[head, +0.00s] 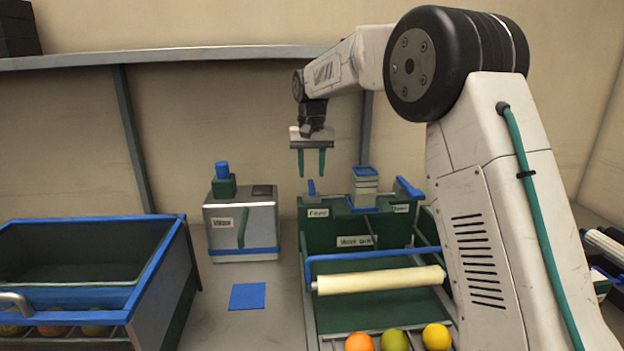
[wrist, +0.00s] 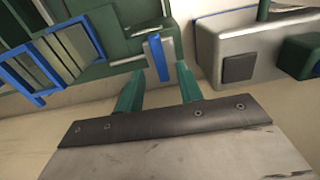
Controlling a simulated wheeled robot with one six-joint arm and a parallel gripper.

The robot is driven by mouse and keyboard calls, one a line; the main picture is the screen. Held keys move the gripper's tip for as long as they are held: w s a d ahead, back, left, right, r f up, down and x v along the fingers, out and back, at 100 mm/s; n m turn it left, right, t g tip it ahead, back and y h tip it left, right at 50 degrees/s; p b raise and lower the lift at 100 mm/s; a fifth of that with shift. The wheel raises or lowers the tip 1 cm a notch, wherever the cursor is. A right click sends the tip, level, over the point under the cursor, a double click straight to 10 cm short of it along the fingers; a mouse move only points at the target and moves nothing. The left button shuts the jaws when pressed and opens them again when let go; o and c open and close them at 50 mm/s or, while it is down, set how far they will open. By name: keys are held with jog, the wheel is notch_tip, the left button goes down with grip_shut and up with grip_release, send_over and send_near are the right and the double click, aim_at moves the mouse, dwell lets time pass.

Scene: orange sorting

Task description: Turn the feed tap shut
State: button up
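In the wrist view the blue lever (wrist: 157,55) shows between and just beyond my fingertips. My gripper (head: 311,176) points down with its two green fingers apart, right above the lever. It also shows in the wrist view (wrist: 159,70), with nothing held. The fingertips look close to the lever's top; I cannot tell whether they touch it.
A stacked block with a blue top (head: 365,187) stands right of the tap, and a second blue lever (head: 408,188) farther right. A silver box (head: 243,226) stands left. A cream roller (head: 380,280) and several fruits (head: 394,341) lie in front. A blue-rimmed bin (head: 150,270) is at left.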

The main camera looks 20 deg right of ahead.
aim_at(312, 184)
jog(key=shift+r, duration=1.9)
jog(key=f, duration=0.1)
jog(key=s+f, duration=0.1)
jog(key=f, duration=0.1)
jog(key=shift+s+f+n+g, duration=0.1)
jog(key=shift+s+n+g, duration=0.2)
jog(key=shift+s, duration=0.1)
jog(key=s+d+f+n+t, duration=0.1)
jog(key=s, duration=2.2)
jog(key=s+d+f+t, duration=0.1)
jog(key=s+d, duration=0.1)
jog(key=s, duration=2.1)
jog(key=shift+d+f+n, duration=0.15)
jog(key=shift+f+n, duration=0.2)
jog(key=shift+n, duration=0.05)
